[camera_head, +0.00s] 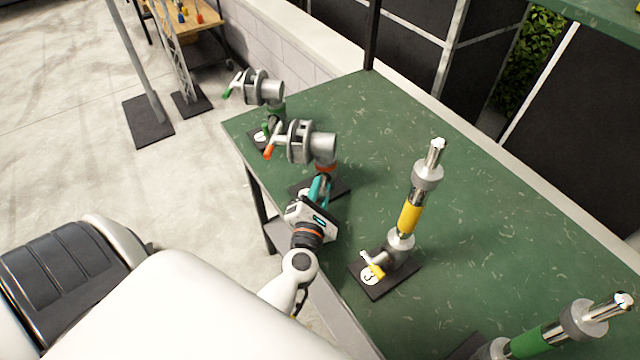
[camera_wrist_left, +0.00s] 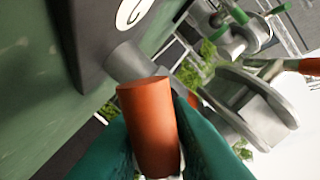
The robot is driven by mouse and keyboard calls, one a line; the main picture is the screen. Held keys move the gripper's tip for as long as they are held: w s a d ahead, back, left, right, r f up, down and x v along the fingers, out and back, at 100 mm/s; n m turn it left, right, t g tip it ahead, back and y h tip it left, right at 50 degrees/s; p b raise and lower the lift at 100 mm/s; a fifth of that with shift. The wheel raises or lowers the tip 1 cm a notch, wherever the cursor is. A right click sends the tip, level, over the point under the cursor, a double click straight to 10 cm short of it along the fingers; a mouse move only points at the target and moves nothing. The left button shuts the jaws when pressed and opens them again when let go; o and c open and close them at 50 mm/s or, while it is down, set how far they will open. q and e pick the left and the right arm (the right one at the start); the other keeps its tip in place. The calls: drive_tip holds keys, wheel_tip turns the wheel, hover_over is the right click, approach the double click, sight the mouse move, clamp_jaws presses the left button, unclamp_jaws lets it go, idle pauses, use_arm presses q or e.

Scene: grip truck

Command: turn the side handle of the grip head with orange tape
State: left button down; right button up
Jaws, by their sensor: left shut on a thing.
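The grip head with orange tape (camera_head: 305,143) stands on a dark base on the green table, near its left edge. It is a grey clamp disc with an orange-tipped lever (camera_head: 268,152) and an orange band (camera_head: 326,168) below. In the left wrist view, its discs (camera_wrist_left: 245,108) show at right. My left gripper (camera_head: 320,186) reaches it from the front. Its teal fingers are shut on an orange cylindrical handle (camera_wrist_left: 150,125), which joins a grey stub by the dark base (camera_wrist_left: 85,35). The gripper hides this handle in the head view. My right gripper is not in view.
A green-marked grip head (camera_head: 262,90) stands just behind. A yellow-taped post (camera_head: 410,215) with a yellow-tipped side handle (camera_head: 377,271) stands to the right of my left arm. A green-taped post (camera_head: 540,338) is at lower right. The green table (camera_head: 480,230) is clear between and behind the posts.

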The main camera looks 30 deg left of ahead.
use_arm(q)
drive_tip(key=shift+f+n+b, duration=0.1)
drive_tip(key=shift+n+b, duration=0.3)
drive_tip(key=shift+n, duration=0.8)
drive_tip(key=c, duration=1.3)
unclamp_jaws()
drive_tip(key=b+v, duration=0.4)
drive_tip(key=v, duration=0.6)
drive_tip(key=shift+s+d+f, duration=0.1)
drive_tip(key=shift+s+f, duration=0.05)
drive_tip(key=shift+s, duration=0.15)
drive_tip(key=shift+s+d+r+b, duration=0.2)
drive_tip(key=shift+s+d+b, duration=0.15)
drive_tip(key=shift+s, duration=0.3)
drive_tip(key=shift+a, duration=0.1)
